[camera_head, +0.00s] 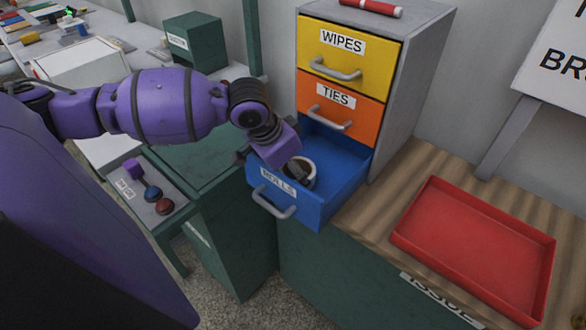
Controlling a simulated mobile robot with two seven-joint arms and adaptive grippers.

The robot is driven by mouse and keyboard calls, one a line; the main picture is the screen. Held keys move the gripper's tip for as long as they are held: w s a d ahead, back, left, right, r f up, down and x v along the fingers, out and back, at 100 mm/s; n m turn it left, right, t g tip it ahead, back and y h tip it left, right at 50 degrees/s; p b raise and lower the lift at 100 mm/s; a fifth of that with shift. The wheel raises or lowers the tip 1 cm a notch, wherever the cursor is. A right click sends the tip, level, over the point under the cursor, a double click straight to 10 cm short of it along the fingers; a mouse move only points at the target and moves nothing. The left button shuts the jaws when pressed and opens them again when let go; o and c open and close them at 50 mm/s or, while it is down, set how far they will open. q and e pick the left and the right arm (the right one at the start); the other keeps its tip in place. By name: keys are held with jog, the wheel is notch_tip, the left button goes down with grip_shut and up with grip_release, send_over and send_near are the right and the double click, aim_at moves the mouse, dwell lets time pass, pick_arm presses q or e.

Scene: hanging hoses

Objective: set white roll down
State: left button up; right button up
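The white roll (311,169) shows as a pale ring with a dark middle in the pulled-out blue drawer (338,162), which is labelled as rolls. My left gripper (302,178) reaches down into this drawer from the left, with its dark fingers at the roll. The purple gripper body and the fingers hide part of the roll. I cannot tell whether the fingers are closed on it, or whether the roll rests on the drawer floor. My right gripper is not in view.
Above the open drawer are a shut orange TIES drawer (341,105) and a shut yellow WIPES drawer (348,60). An empty red tray (475,240) lies on the wooden counter (375,205) to the right. A red cylinder (371,8) lies on the cabinet top.

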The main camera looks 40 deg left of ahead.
pick_arm(q)
jog(key=shift+o, duration=0.5)
jog(key=shift+r, duration=0.15)
jog(key=p+v, duration=0.3)
jog(key=v, duration=0.9)
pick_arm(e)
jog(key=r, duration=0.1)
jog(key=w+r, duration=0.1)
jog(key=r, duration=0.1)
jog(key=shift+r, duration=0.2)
pick_arm(q)
jog(key=shift+a, duration=0.1)
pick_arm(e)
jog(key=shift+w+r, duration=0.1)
